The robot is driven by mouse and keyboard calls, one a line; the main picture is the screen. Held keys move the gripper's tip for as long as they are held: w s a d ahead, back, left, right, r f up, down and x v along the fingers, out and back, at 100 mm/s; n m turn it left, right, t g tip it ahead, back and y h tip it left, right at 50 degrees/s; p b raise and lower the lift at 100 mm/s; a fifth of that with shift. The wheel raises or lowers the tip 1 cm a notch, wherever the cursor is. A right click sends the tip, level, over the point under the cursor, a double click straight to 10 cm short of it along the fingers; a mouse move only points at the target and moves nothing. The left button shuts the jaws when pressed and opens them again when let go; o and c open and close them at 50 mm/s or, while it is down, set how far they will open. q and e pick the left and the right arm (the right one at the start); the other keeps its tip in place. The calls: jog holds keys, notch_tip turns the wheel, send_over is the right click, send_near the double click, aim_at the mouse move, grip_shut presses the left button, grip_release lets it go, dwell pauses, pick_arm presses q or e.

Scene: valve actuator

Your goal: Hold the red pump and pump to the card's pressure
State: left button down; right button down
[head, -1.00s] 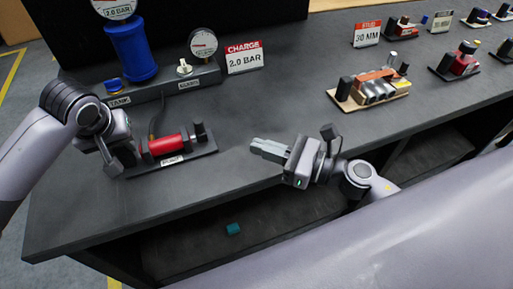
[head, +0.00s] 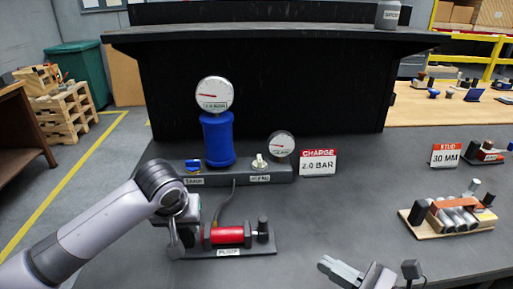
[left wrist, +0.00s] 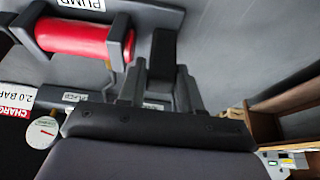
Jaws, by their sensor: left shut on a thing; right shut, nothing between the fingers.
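The red pump (head: 228,235) lies on a dark base plate labelled PUMP on the bench. My left gripper (head: 183,232) is at the pump's left end. In the left wrist view its fingers (left wrist: 160,88) are shut on a black handle (left wrist: 162,52) beside the red barrel (left wrist: 72,40); the fingertips are partly hidden. The card (head: 318,163) reads CHARGE 2.0 BAR. The blue tank (head: 217,140) carries a gauge (head: 214,94) with a red needle; its reading is too small to tell. My right gripper (head: 338,268) is shut and empty, above the bench to the right of the pump.
A small gauge (head: 281,145) and a pale valve knob (head: 260,161) sit on the grey manifold (head: 220,178) behind the pump. A dark hose runs to the pump. A STUD 30 MM card (head: 445,155) and a wooden-based assembly (head: 450,215) stand to the right. Bench between is clear.

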dwell(0.8)
pick_arm(q)
jog(key=c, duration=0.7)
grip_release()
